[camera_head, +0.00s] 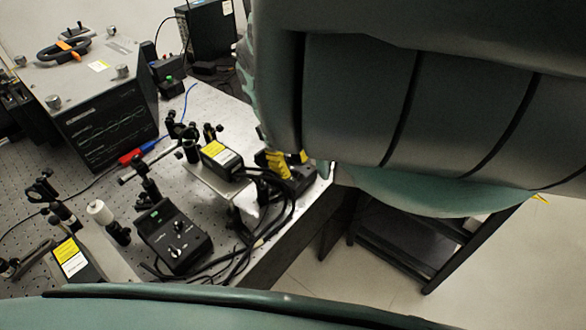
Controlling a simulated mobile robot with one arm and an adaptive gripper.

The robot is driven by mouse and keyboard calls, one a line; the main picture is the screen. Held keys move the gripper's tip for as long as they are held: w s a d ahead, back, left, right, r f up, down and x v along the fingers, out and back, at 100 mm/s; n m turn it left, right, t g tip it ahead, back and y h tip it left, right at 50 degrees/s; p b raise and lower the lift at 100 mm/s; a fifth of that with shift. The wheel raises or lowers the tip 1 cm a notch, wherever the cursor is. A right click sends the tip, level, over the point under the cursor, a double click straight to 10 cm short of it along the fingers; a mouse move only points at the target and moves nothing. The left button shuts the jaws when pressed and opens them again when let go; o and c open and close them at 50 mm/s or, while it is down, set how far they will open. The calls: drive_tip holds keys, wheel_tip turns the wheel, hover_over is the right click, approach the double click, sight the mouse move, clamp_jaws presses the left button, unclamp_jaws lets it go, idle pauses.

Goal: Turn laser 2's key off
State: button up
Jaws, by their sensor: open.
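A black laser control box (160,240) with a small green display and silver knobs or a key on its sloped face sits near the front of the bench. A second black control box (298,186) sits at the bench's right edge, mostly hidden. My gripper (292,161) shows only as yellow fingertips over this second box. The fingers are apart, and nothing shows held between them. My large teal arm covers the rest of the gripper. The second box's key cannot be made out. No readable label tells which box is laser 2's.
A black laser head with a yellow label (222,157) stands on a raised plate left of my gripper. Another labelled laser head (72,259) is at lower left. Black cables (262,232) loop between the boxes. A large instrument (108,120) stands behind; a dark cart (400,240) is at right.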

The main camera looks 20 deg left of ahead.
drive_tip(key=v, duration=1)
drive_tip(key=shift+r, duration=0.2)
